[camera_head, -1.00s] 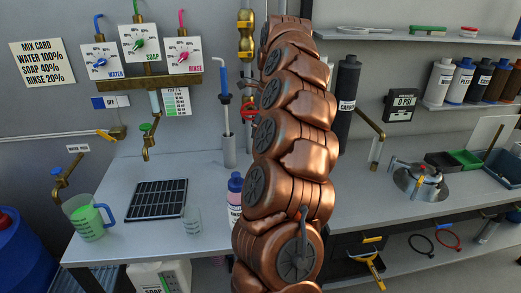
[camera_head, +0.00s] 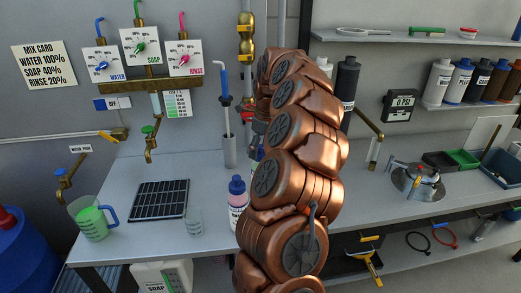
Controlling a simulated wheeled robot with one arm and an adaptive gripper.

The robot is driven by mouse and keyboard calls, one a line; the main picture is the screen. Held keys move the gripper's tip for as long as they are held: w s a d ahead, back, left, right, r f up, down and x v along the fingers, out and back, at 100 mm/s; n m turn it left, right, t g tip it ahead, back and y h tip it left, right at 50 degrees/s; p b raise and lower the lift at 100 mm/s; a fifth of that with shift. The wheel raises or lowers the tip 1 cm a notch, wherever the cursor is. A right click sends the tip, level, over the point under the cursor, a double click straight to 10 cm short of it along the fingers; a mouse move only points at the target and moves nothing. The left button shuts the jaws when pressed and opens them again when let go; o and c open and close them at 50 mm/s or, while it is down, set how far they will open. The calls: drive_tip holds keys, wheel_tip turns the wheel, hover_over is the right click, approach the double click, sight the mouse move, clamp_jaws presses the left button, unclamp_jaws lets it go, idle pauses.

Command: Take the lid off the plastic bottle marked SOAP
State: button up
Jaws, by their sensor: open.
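A white plastic container marked SOAP (camera_head: 178,273) stands below the front edge of the bench, at the bottom of the view. Its lower part is cut off by the frame, and I cannot make out its lid clearly. My copper arm rises through the middle of the view, right of both. My gripper is not visible.
On the bench are a jug of green liquid (camera_head: 92,219), a dark grid tray (camera_head: 160,199) and a clear beaker (camera_head: 194,222). A round metal device (camera_head: 417,181) sits at the right. Dispenser dials (camera_head: 140,47) hang on the back wall. The bench between tray and wall is mostly clear.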

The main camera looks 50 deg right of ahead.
drive_tip(key=c, duration=0.8)
